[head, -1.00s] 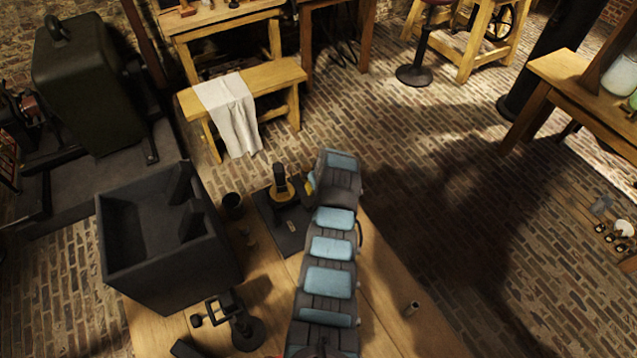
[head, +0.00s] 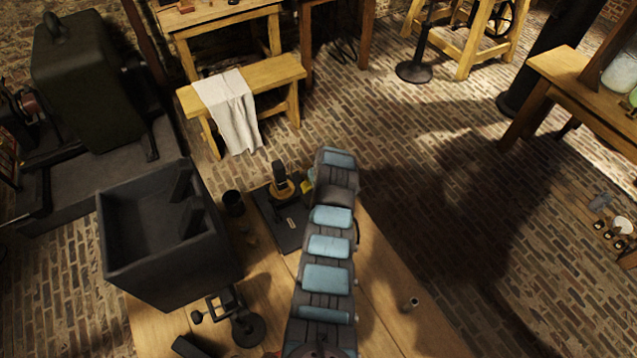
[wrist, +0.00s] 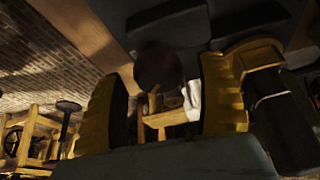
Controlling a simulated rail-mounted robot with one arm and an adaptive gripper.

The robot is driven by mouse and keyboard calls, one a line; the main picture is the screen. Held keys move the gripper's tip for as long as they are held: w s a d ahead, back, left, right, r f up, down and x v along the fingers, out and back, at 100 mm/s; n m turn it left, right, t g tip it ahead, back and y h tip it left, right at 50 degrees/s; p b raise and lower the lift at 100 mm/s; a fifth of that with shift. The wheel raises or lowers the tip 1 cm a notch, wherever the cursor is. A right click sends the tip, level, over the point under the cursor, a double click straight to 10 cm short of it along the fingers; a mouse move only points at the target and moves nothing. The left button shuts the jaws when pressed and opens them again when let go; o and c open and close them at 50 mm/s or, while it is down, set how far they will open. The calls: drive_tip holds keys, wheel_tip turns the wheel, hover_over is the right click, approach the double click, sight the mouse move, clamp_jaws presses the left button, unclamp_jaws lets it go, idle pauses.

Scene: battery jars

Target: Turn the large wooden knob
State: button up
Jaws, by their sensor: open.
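A dark brown round knob (wrist: 158,66) shows in the wrist view, in the gap between the two yellow fingers of my gripper (wrist: 164,80). The fingers stand apart, with dark pads facing inward. The picture is dim, and I cannot tell whether either finger touches the knob. In the head view, a device with a brass-coloured ring and a dark upright (head: 281,183) stands on a dark base plate (head: 288,232) on the bench. My arm reaches up beside it on the right. Only a bit of yellow from my gripper (head: 308,184) shows there; the knob is hidden behind my arm.
A large dark open box (head: 150,275) stands on the bench at left, with a small black cup (head: 233,202) beside the base plate. A dark stand (head: 246,328) is nearer. The bench (head: 385,300) right of my arm is mostly clear, apart from a small peg (head: 411,303).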

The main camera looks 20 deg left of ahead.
drive_tip(key=shift+r, duration=0.1)
drive_tip(key=v, duration=1.1)
drive_tip(key=shift+r, duration=0.35)
drive_tip(key=shift+s+d, duration=0.1)
